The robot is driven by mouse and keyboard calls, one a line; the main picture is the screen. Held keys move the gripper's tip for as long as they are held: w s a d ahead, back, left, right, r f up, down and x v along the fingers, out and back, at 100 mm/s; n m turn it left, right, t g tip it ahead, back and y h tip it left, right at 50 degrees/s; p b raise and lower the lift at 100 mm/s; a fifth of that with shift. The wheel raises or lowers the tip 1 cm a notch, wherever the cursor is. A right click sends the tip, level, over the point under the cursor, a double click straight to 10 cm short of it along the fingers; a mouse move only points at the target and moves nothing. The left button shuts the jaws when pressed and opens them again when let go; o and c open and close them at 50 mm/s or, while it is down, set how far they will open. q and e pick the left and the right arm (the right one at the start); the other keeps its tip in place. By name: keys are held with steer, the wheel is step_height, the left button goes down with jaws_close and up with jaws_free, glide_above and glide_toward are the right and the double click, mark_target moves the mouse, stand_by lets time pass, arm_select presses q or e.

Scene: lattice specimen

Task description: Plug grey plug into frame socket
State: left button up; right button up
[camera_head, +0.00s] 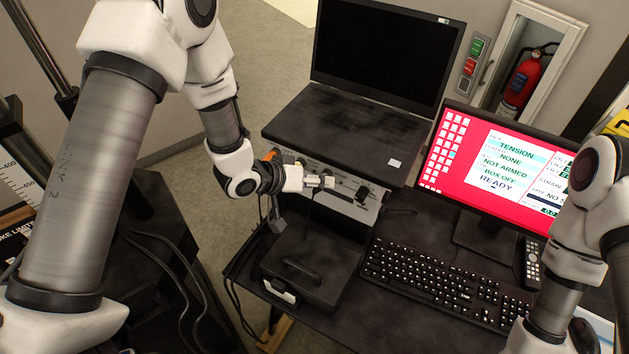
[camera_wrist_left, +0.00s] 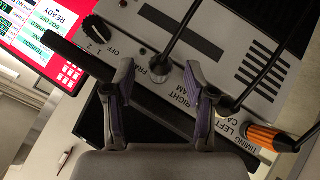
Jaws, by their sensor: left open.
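The grey control box (camera_head: 345,200) shows its front panel under the laptop. In the left wrist view the panel (camera_wrist_left: 225,45) fills the upper right. A grey plug (camera_wrist_left: 160,70) with a black cable is at the panel beside a partly hidden label starting "FR". It looks to be at that socket; how deep it sits I cannot tell. My left gripper (camera_head: 322,182) is at the panel. In the wrist view its open fingers (camera_wrist_left: 160,78) stand on either side of the grey plug, with gaps visible. My right arm is at the right; its gripper is out of view.
A black dial (camera_wrist_left: 97,28) is on the panel. A black case (camera_head: 312,262) stands in front. A keyboard (camera_head: 440,280) and monitor (camera_head: 490,160) stand right.

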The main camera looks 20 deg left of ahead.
arm_select(q)
steer(key=shift+o, duration=1.1)
steer(key=shift+s, duration=0.15)
arm_select(e)
steer(key=shift+s, duration=0.1)
steer(key=shift+r+p, duration=0.3)
arm_select(q)
steer(key=p+v, duration=0.2)
steer(key=v, duration=0.3)
arm_select(e)
step_height(320, 180, up, 2)
steer(key=shift+r, duration=0.1)
arm_select(q)
steer(key=v, duration=1.2)
